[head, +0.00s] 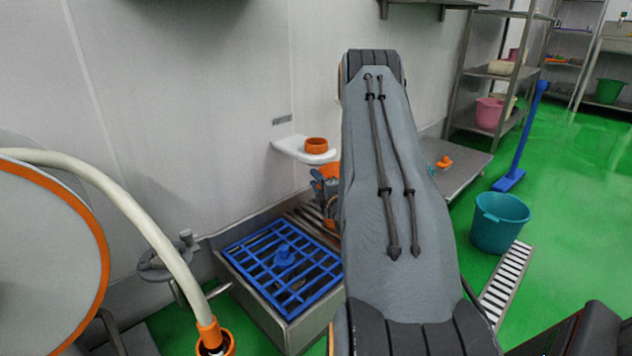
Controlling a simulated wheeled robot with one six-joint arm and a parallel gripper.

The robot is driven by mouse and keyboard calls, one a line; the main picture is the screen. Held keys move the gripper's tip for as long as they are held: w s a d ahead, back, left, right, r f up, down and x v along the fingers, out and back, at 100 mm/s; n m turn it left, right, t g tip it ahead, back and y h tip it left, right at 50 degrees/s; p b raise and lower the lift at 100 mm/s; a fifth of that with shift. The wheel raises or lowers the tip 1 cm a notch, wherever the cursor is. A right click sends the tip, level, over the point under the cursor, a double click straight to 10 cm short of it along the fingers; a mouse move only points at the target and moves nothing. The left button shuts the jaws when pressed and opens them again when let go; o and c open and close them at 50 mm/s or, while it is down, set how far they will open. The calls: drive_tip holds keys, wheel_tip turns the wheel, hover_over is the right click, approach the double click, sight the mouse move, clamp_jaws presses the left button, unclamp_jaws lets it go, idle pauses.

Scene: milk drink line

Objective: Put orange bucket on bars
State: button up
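A small round orange container (316,145), which may be the orange bucket, sits on a white wall shelf (288,149) left of my arm. A blue bar grate (262,258) lies on a steel stand below it, with a blue knob-like piece on top. Grey metal bars (300,215) show behind the grate, partly covered by my arm. I cannot tell which of these are the task's bars. Orange and dark parts (327,190) stick out beside my arm above those bars; they may be my gripper or wrist. The fingertips are hidden.
A thick hose (150,215) ends in an orange fitting at lower left. A teal bucket (499,222) stands on the green floor beside a drain grate (506,280). A steel table (462,172) and shelves (493,95) stand further back.

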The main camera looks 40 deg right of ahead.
drive_tip(key=shift+r, duration=0.1)
drive_tip(key=p+v, duration=0.5)
drive_tip(key=v, duration=0.7)
